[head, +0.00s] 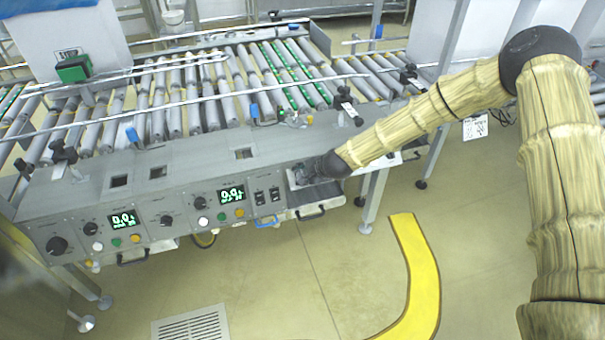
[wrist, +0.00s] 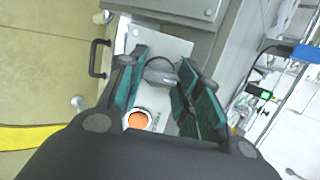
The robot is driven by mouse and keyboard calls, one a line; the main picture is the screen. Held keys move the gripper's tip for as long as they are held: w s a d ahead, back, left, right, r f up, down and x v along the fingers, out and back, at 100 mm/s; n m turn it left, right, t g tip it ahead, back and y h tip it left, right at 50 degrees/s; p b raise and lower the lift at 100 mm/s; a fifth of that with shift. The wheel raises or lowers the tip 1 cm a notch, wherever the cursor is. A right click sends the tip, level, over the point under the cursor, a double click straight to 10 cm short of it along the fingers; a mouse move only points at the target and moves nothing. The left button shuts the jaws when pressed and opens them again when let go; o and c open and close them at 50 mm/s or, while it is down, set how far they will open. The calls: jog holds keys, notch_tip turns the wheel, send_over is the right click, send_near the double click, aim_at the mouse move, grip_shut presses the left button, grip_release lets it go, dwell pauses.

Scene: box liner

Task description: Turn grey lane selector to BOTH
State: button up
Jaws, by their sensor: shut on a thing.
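The grey lane selector (wrist: 160,72) is a small grey knob on a pale panel plate in the wrist view. My gripper (wrist: 164,64) has its two dark, green-padded fingers on either side of the knob, shut on it. In the head view my gripper (head: 304,175) is at the right end of the conveyor's front control panel and hides the knob there. The knob's position marks, including BOTH, cannot be read.
An orange round button (wrist: 139,120) sits on the same plate, close to the fingers. A black drawer handle (wrist: 98,58) is at the left. The control panel (head: 143,190) carries several knobs, buttons and green displays. The roller conveyor (head: 180,95) lies behind it; floor in front is open.

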jog(key=shift+s+d+f, duration=0.1)
jog(key=shift+s+f, duration=0.05)
jog(key=shift+f, duration=0.05)
jog(key=o, duration=0.7)
jog(key=shift+o, duration=0.2)
jog(key=shift+r, duration=0.1)
jog(key=shift+r, duration=0.1)
jog(key=v, duration=1.1)
jog(key=shift+s+d+r, duration=0.25)
